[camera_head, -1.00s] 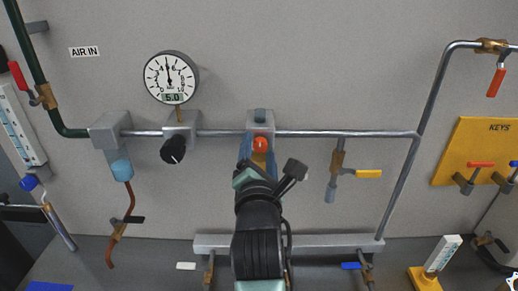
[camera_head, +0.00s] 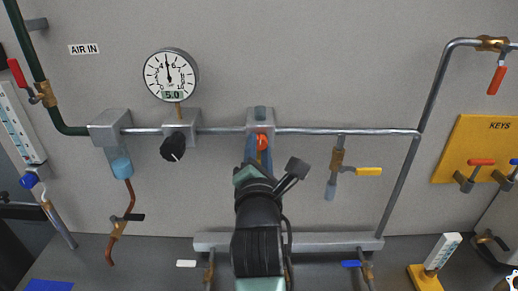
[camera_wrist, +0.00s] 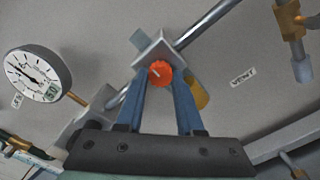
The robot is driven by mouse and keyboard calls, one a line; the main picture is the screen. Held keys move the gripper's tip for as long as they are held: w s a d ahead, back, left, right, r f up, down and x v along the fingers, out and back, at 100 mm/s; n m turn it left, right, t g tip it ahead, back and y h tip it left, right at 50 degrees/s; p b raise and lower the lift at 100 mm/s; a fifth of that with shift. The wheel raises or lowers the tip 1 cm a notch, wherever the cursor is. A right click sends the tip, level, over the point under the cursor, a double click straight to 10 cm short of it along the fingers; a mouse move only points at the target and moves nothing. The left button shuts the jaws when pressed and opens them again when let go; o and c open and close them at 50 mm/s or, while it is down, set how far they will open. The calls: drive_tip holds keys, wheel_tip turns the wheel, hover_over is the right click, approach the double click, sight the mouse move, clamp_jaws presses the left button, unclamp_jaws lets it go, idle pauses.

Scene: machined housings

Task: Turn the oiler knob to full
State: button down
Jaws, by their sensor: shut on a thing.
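The oiler is a grey block (camera_head: 260,118) on the pipe, with an orange round knob (camera_head: 262,142) on its front. In the wrist view the knob (camera_wrist: 160,73) faces the camera and carries a small pale mark; its setting is too small to read. My gripper (camera_head: 261,146) has blue fingers, one on each side of the knob, shut on it. In the wrist view the fingertips (camera_wrist: 161,74) flank the knob just below the block. An amber bowl (camera_wrist: 198,92) shows partly behind the right finger. My wrist hides the oiler's lower part in the head view.
A black regulator knob (camera_head: 173,147) and a round gauge (camera_head: 170,76) are to the left. A yellow-handled valve (camera_head: 367,172) hangs to the right. A grey manifold bar (camera_head: 330,243) runs below. The wall between oiler and yellow-handled valve is clear.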

drive_tip(key=m, duration=0.4)
drive_tip(key=shift+m, duration=0.3)
drive_tip(key=m+b, duration=0.1)
drive_tip(key=m, duration=0.3)
drive_tip(key=shift+a+m, duration=0.1)
drive_tip(key=shift+m, duration=0.2)
drive_tip(key=m, duration=0.4)
drive_tip(key=shift+r, duration=0.15)
drive_tip(key=m, duration=0.6)
drive_tip(key=shift+b, duration=0.3)
drive_tip(key=m, duration=0.3)
drive_tip(key=shift+m, duration=0.3)
drive_tip(key=m, duration=0.9)
drive_tip(key=shift+d+b, duration=0.25)
drive_tip(key=shift+b, duration=0.1)
drive_tip(key=shift+m, duration=1.8)
